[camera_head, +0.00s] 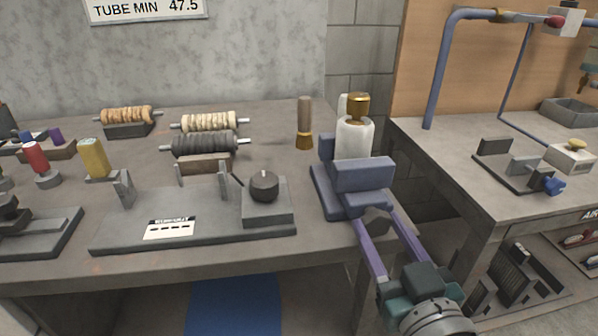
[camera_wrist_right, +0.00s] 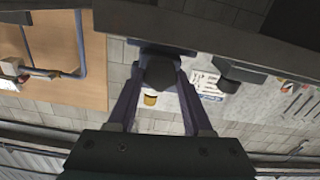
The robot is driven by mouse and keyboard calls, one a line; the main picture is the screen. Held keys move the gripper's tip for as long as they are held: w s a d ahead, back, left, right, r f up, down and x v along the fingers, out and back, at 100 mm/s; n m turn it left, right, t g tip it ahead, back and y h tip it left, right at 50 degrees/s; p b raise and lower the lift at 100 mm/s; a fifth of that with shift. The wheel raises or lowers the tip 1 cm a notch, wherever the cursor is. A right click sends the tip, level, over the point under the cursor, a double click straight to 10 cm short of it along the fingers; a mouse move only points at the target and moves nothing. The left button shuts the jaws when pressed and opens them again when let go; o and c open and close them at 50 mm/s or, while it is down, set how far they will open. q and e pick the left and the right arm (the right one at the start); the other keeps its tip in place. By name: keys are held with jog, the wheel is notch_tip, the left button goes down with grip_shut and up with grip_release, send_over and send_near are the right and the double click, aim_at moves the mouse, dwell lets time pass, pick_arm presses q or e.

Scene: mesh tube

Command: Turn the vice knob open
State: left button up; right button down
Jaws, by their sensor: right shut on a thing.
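The blue-grey vice (camera_head: 365,177) sits at the right front corner of the workbench. A white cylinder with a brass top (camera_head: 354,135) stands upright between its jaws. The dark vice knob (camera_head: 374,220) is on the vice's front side. My right gripper (camera_head: 377,219) reaches up from the lower right, its two purple fingers on either side of the knob, shut on it. In the right wrist view the dark knob (camera_wrist_right: 160,73) sits between the fingertips. How far the vice jaws are apart is hard to see. My left gripper is not in view.
Left of the vice are a grey fixture (camera_head: 215,225) with a round dark knob, an upright brush-like tool (camera_head: 304,122) and several wound rollers (camera_head: 205,144). A second bench (camera_head: 480,200) stands to the right, across a gap.

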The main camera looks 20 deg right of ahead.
jog(key=shift+n, duration=0.9)
jog(key=shift+c, duration=1.5)
grip_release()
jog(key=shift+s+a, duration=0.1)
jog(key=shift+s, duration=0.15)
jog(key=v, duration=0.9)
jog(key=shift+s+p, duration=0.2)
jog(key=shift+p, duration=0.1)
